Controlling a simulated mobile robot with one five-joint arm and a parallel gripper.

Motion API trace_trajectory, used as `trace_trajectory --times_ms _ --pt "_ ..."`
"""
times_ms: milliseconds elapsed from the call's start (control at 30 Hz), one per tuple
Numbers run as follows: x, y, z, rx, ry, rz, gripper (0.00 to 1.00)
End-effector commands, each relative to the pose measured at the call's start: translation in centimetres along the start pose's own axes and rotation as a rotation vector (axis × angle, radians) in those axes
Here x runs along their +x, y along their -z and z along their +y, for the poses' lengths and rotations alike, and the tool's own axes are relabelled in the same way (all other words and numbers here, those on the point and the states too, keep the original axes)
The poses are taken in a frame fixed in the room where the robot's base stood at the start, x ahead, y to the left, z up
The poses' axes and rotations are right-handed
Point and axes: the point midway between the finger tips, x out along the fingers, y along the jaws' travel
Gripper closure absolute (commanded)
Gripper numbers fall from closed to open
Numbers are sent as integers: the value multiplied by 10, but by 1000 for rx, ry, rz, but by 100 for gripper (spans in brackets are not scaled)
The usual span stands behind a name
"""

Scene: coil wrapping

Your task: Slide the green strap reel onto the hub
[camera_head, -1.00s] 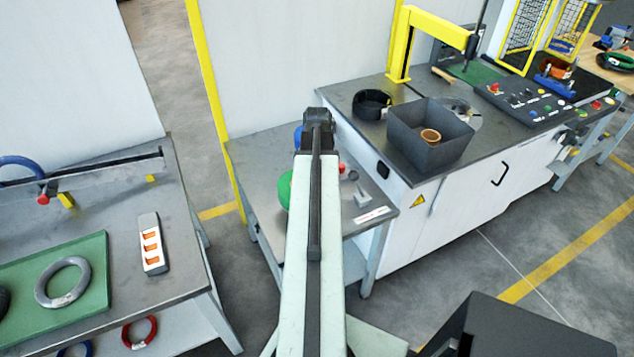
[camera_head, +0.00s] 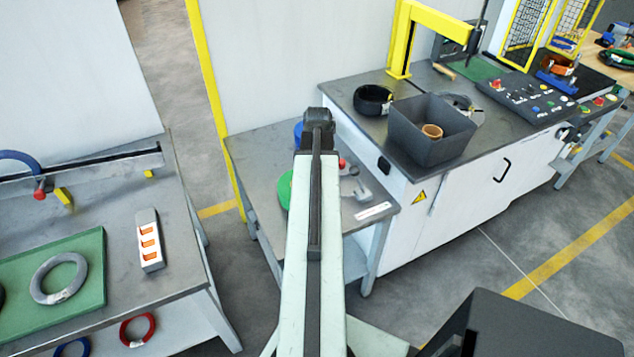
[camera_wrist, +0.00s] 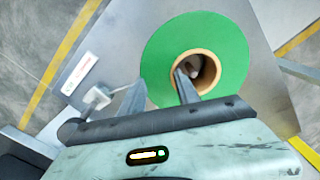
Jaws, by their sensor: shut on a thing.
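The green strap reel (camera_wrist: 222,52) is a flat green disc with a brown cardboard core (camera_wrist: 208,66). It fills the upper middle of the wrist view. My gripper (camera_wrist: 160,78) straddles the reel's wall, with one finger in the core and the other outside the left rim. A pale grey shape shows inside the core; I cannot tell whether it is the hub. In the head view only a sliver of the reel (camera_head: 284,190) shows left of my arm. My arm hides the gripper and most of the reel there.
The reel is over a small grey table (camera_head: 258,160) with a red knob (camera_head: 342,164) and a grey bracket (camera_head: 361,192). To the right, a white cabinet bench bears an open dark bin (camera_head: 432,135). A table with a green tray (camera_head: 92,245) stands left.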

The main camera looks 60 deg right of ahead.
Motion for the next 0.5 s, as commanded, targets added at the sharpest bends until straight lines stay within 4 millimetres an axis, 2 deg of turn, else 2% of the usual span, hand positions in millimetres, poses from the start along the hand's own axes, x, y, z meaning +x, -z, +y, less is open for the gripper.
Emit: trace_trajectory --times_ms 433,467,500 --pt "11 0 0 0 1 0 100" --pt "10 0 0 0 1 0 56" --pt "9 0 0 0 1 0 45"
